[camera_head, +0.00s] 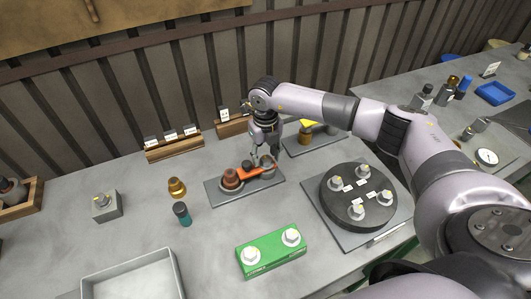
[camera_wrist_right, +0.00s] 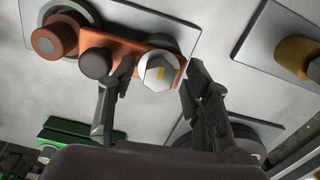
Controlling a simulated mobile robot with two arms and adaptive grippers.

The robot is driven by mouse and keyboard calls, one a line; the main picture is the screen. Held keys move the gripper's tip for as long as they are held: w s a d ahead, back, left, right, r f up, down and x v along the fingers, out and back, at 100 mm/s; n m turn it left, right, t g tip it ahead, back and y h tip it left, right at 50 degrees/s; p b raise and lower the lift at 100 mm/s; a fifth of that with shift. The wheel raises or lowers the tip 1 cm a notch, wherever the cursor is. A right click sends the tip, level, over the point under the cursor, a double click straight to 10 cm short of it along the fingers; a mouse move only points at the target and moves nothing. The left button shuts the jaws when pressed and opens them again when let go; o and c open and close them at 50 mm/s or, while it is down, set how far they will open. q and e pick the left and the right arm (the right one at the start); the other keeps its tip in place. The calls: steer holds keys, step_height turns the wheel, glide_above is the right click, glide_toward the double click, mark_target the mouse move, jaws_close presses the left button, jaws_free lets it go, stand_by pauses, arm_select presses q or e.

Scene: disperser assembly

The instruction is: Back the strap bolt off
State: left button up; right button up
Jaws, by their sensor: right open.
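The strap bolt (camera_wrist_right: 158,76) has a silver hex head with a yellow mark and sits on the orange strap (camera_wrist_right: 130,47) in the right wrist view. My right gripper (camera_wrist_right: 160,80) is open, its fingers on either side of the bolt head with visible gaps. In the head view my right gripper (camera_head: 262,154) points down over the right end of the orange strap (camera_head: 247,173), and largely hides the bolt. The strap lies on a grey plate (camera_head: 213,193), beside a brown round part (camera_head: 230,179). My left gripper is not in view.
A dark knob (camera_wrist_right: 95,63) stands on the strap close to one finger. A black disc with several bolts (camera_head: 340,203) is to the right, a green block (camera_head: 272,252) in front. A brass part (camera_head: 177,188) and teal bottle (camera_head: 182,214) stand left.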

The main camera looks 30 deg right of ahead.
steer(key=shift+f, duration=0.2)
jaws_close()
stand_by(0.6)
